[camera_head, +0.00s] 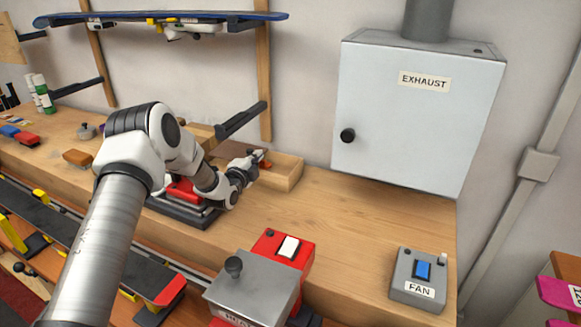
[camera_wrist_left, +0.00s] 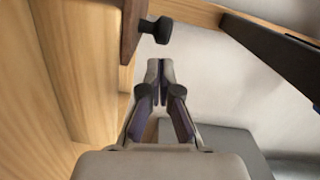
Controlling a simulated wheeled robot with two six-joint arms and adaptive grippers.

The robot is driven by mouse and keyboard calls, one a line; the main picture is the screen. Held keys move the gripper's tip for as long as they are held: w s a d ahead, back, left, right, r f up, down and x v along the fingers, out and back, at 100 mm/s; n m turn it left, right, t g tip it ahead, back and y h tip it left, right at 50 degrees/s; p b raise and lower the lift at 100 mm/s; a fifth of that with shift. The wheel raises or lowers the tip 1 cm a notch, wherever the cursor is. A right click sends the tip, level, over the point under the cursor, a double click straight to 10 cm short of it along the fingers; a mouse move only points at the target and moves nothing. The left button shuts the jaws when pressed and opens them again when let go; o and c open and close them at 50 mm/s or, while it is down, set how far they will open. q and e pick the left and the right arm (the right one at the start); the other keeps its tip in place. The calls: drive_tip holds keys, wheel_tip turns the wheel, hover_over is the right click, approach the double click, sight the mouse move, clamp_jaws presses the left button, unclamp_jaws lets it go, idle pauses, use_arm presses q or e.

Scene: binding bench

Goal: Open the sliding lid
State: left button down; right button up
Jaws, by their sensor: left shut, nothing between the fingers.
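A long wooden box (camera_head: 287,178) stands at the back of the bench against the wall. Its right part is open at the top, and a small orange thing (camera_head: 265,164) shows there by my gripper. A browner panel, which looks like its lid, lies toward the left part, partly behind my arm. In the left wrist view a dark knob (camera_wrist_left: 156,29) sticks out from a brown wooden panel (camera_wrist_left: 131,30). My left gripper (camera_head: 258,157) is at the open part in the head view. In the wrist view its fingers (camera_wrist_left: 160,66) are shut and empty, apart from the knob.
A grey cabinet marked EXHAUST (camera_head: 420,115) hangs at the right. A FAN switch box (camera_head: 418,280) and a red unit with a grey lid (camera_head: 252,290) stand in front. A dark bracket (camera_head: 240,120) juts out above the box. The bench's right middle is clear.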

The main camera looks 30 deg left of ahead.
use_arm(q)
drive_tip(key=shift+d, duration=0.2)
drive_tip(key=shift+a+r, duration=0.1)
drive_tip(key=shift+r, duration=0.25)
wheel_tip(320, 180, up, 9)
drive_tip(key=shift+r, duration=0.15)
